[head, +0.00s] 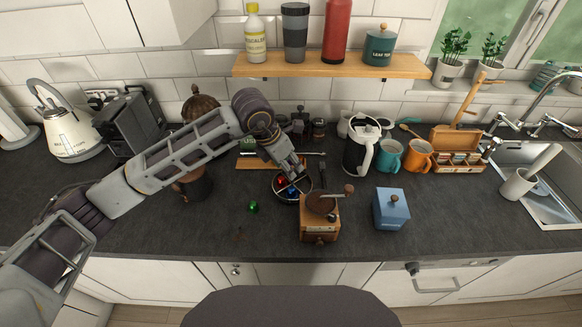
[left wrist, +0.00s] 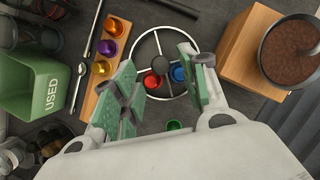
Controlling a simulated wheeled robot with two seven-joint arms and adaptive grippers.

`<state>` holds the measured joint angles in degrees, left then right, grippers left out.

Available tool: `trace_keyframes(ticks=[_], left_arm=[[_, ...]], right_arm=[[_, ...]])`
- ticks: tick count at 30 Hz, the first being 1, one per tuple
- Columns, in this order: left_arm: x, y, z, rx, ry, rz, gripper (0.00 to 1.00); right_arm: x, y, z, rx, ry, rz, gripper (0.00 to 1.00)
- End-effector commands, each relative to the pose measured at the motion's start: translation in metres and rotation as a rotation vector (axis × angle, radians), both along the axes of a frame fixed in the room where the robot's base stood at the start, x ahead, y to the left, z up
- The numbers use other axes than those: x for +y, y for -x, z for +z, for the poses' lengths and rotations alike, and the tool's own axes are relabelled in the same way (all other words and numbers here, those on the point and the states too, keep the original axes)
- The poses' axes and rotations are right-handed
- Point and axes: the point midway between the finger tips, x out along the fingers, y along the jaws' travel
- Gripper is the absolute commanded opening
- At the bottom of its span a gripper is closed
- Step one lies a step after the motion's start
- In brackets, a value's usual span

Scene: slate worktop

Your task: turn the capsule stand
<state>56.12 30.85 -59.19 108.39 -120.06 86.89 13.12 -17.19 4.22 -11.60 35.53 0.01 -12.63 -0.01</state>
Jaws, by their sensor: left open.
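The capsule stand (head: 285,202) is a round wire ring with spokes and a central hub, standing on the slate worktop; it also shows in the left wrist view (left wrist: 159,64). A red capsule (left wrist: 151,80) and a blue capsule (left wrist: 178,73) sit in it. My left gripper (head: 291,172) reaches over the stand from behind and the left. In the left wrist view its green-padded fingers (left wrist: 163,78) are spread open around part of the ring, with nothing clamped between them. Whether a finger touches the ring I cannot tell. My right gripper is not in view.
A wooden coffee grinder (head: 318,231) stands close to the stand's right front, with a blue box (head: 391,210) farther right. A green capsule (head: 252,207) lies loose at the left front. A wooden capsule rack (left wrist: 105,50) and green "USED" bin (left wrist: 45,85) are nearby. The front worktop is mostly clear.

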Motion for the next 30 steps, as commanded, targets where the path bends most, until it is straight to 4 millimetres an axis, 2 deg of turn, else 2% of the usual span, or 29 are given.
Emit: trace_keyframes(ticks=[9, 21, 30], left_arm=[[-0.009, -0.007, -0.027, 0.0, 0.0, -0.001, 0.44], [-0.01, -0.008, -0.031, 0.0, 0.0, -0.001, 0.44], [-0.01, -0.008, -0.031, -0.001, 0.001, -0.001, 0.05]], right_arm=[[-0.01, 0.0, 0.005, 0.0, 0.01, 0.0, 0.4], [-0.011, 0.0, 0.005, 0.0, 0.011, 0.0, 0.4], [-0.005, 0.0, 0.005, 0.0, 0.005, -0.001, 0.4]])
